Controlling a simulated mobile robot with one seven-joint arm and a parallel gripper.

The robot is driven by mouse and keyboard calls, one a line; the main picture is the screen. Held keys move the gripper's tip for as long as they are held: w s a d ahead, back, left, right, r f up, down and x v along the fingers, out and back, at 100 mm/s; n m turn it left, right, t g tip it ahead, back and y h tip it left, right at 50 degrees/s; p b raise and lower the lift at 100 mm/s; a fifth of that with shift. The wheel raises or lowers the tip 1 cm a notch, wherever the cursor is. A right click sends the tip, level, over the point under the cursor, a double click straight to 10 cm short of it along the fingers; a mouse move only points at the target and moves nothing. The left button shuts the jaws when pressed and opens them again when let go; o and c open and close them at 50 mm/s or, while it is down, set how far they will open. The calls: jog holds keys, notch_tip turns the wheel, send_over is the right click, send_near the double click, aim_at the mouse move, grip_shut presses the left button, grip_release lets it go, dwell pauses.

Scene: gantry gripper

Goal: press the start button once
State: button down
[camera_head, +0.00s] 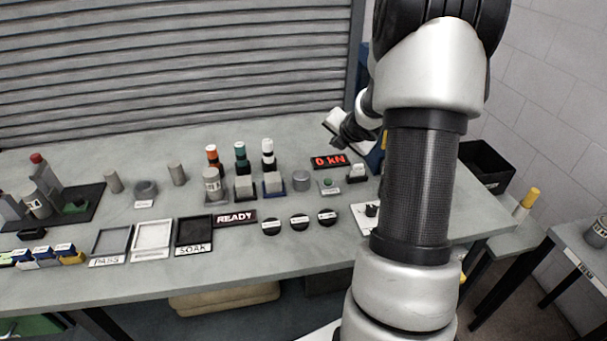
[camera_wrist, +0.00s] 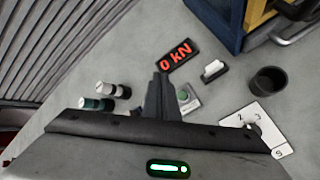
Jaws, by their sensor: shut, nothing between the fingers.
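The small grey box with a green button (camera_head: 328,183) sits on the grey bench just below the red "0 kN" display (camera_head: 329,161). Its label is too small to read. In the wrist view the green button (camera_wrist: 183,96) shows right beside my fingers, partly cut off by them. My gripper (camera_wrist: 160,76) is shut and empty, its dark fingers together. In the head view my gripper (camera_head: 338,143) hangs above the bench behind the display, apart from the button.
A white switch block (camera_head: 356,173) stands right of the button, and a grey cylinder (camera_head: 301,181) left. Capped bottles (camera_head: 240,158) stand further left. A blue-framed machine (camera_wrist: 230,20) is close behind.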

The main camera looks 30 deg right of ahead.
aim_at(329, 184)
jog(key=f, duration=0.1)
jog(key=f+n, duration=0.1)
jog(key=w+f+y, duration=0.1)
jog(key=shift+a+f, duration=0.1)
jog(key=shift+a, duration=0.2)
jog(key=shift+f, duration=0.15)
notch_tip(329, 184, down, 9)
jog(key=b, duration=0.8)
jog(key=shift+r+b, duration=0.2)
jog(key=shift+b, duration=0.15)
dwell(1.2)
jog(key=shift+f+b, duration=0.4)
jog(key=shift+b, duration=0.05)
